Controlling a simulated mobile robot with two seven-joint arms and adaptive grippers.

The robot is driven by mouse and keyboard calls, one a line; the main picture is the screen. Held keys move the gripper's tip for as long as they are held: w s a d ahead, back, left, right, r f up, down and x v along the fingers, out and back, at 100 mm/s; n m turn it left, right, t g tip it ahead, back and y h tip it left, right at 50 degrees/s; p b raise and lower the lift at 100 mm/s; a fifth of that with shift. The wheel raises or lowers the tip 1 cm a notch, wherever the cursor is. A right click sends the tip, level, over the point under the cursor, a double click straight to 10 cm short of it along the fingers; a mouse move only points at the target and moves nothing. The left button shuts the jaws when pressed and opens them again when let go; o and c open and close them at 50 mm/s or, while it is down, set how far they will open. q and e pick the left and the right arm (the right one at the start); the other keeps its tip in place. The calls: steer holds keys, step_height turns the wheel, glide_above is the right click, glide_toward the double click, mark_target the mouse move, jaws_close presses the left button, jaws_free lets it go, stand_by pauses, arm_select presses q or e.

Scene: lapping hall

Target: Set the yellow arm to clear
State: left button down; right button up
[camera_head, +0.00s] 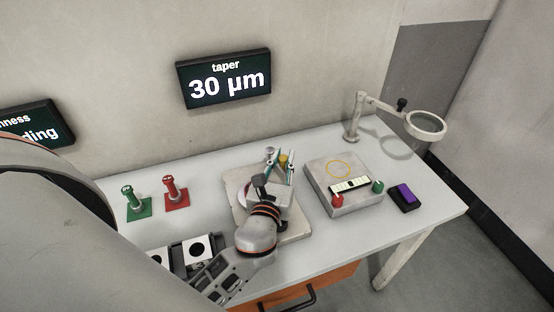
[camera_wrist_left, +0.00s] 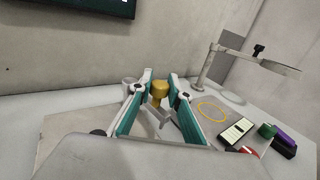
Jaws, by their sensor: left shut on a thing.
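A yellow knob (camera_head: 283,159), seemingly part of the yellow arm, shows at the back of the pale machine plate (camera_head: 297,222) on the table. My left gripper (camera_head: 280,163) reaches over this plate from the front, its teal-sided fingers around the knob. In the left wrist view the yellow knob (camera_wrist_left: 158,90) stands between the two fingers of the left gripper (camera_wrist_left: 160,88), which is shut on it. The rest of the yellow arm is hidden behind my gripper and wrist. My right gripper is in neither view.
A grey block (camera_head: 327,198) with a level, red and green knobs stands right of the plate, beside a purple-topped box (camera_head: 405,196) and a magnifier lamp (camera_head: 425,124). Green (camera_head: 136,207) and red (camera_head: 174,193) stands are left. A wall screen (camera_head: 224,78) reads "taper 30 µm".

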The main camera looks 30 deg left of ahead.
arm_select(q)
steer(key=shift+w+d+n+g+y+b, duration=0.2)
steer(key=shift+w+n+g+y, duration=0.15)
steer(key=shift+n+y, duration=0.35)
steer(key=shift+w+d+n+g+y+b, duration=0.2)
steer(key=shift+w+n+g+y, duration=0.15)
steer(key=shift+y, duration=0.55)
